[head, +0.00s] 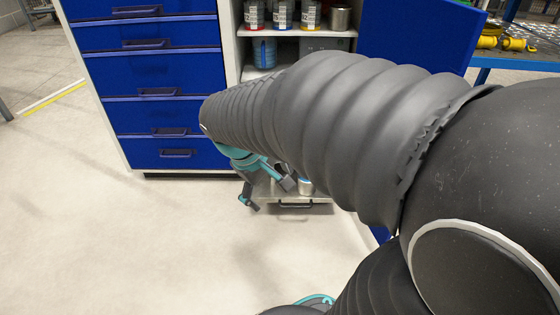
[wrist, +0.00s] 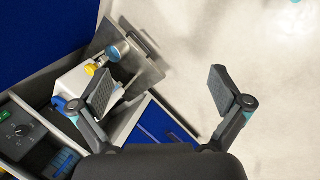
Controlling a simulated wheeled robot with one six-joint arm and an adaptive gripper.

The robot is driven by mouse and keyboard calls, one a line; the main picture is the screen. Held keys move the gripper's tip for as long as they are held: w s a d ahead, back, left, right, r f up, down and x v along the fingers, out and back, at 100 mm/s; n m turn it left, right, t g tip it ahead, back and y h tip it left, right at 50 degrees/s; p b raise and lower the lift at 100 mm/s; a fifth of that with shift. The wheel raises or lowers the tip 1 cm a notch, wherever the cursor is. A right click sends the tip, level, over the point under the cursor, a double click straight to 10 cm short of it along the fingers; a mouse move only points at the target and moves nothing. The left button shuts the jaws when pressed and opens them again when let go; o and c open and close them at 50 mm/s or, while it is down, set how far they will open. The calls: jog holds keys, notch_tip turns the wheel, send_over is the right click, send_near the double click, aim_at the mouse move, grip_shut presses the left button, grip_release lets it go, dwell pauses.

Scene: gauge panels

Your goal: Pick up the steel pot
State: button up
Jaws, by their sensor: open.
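My gripper (head: 267,190) is open and empty, low in front of the cabinet by a pulled-out drawer or tray (head: 295,207). A plain steel-coloured can (head: 340,17) stands on the upper shelf. I cannot tell which of the two is the steel pot.
Blue drawers (head: 150,85) are at the left of the open cabinet. Several labelled cans (head: 283,14) stand on the upper shelf. A white container with a yellow cap (wrist: 89,70) is beside the left finger. An open blue door (head: 415,35) is at the right. Floor at the left is clear.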

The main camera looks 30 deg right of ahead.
jog(key=w+d+f+n+g+h+p, duration=0.2)
jog(key=w+d+f+n+g+h, duration=0.35)
jog(key=w+d+f, duration=0.75)
jog(key=w+d+f+n+t+h, duration=0.1)
jog(key=w+f+n+t+h, duration=0.2)
jog(key=w+f+n+h, duration=0.4)
jog(key=n+t+h+p, duration=0.1)
jog(key=n+t, duration=0.2)
jog(key=n, duration=0.1)
send_near(301, 185)
jog(key=shift+s+d+f+m, duration=0.2)
jog(key=shift+m, duration=0.05)
jog(key=d, duration=0.7)
jog(key=shift+w+d, duration=0.3)
jog(key=shift+t, duration=0.35)
jog(key=shift+w+d+r, duration=0.1)
jog(key=shift+w+d, duration=0.1)
jog(key=shift+d, duration=0.75)
jog(key=shift+w+d+r, duration=0.1)
jog(key=shift+w+d, duration=0.1)
jog(key=shift+d, duration=0.75)
jog(key=shift+w+d+r, duration=0.15)
jog(key=shift+w+d, duration=0.05)
jog(key=shift+d, duration=0.75)
jog(key=c, duration=1.4)
